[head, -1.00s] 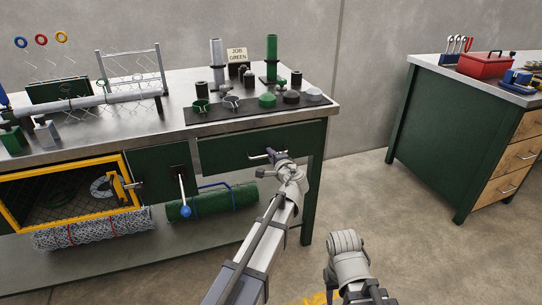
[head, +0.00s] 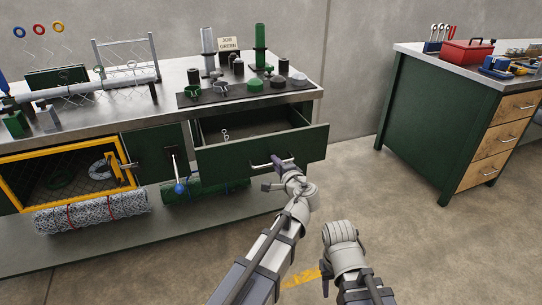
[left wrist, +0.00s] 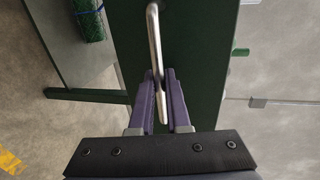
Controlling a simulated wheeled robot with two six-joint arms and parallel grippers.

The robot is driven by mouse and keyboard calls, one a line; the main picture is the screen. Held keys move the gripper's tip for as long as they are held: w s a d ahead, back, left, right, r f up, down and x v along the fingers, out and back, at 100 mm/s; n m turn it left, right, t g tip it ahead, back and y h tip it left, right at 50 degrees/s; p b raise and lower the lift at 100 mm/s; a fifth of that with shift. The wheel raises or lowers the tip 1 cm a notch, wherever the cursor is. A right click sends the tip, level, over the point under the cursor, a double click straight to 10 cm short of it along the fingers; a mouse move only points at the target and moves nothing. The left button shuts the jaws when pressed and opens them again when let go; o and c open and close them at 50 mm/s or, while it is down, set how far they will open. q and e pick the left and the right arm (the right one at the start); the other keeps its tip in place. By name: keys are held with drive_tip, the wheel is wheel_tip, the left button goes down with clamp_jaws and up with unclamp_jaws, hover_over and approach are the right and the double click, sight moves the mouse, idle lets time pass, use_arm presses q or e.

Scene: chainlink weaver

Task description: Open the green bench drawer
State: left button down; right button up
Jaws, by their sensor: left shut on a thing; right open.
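The green bench drawer (head: 246,156) stands pulled partway out from under the bench top in the head view, and its inside shows from above. Its silver bar handle (head: 264,164) is on the front panel; in the left wrist view the handle (left wrist: 153,35) runs down between purple fingers. My left gripper (left wrist: 161,98) is shut on this handle, and the wrist hides part of it in the head view. My right gripper (head: 331,228) is empty in front of the bench, apart from the drawer; its fingertips are mostly hidden.
Small light parts (head: 225,134) lie in the drawer. The bench top (head: 175,80) carries a dark mat with caps and clamps. A yellow-framed mesh door (head: 70,207) and a blue-knobbed lever (head: 180,188) are left of the drawer. Floor (head: 370,190) is clear toward the second bench at right.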

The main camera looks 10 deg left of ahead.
use_arm(q)
drive_tip(key=shift+f+v, duration=0.1)
drive_tip(key=shift+v, duration=0.5)
drive_tip(key=shift+f+v, duration=0.15)
drive_tip(key=shift+v, duration=0.4)
drive_tip(key=c, duration=0.9)
unclamp_jaws()
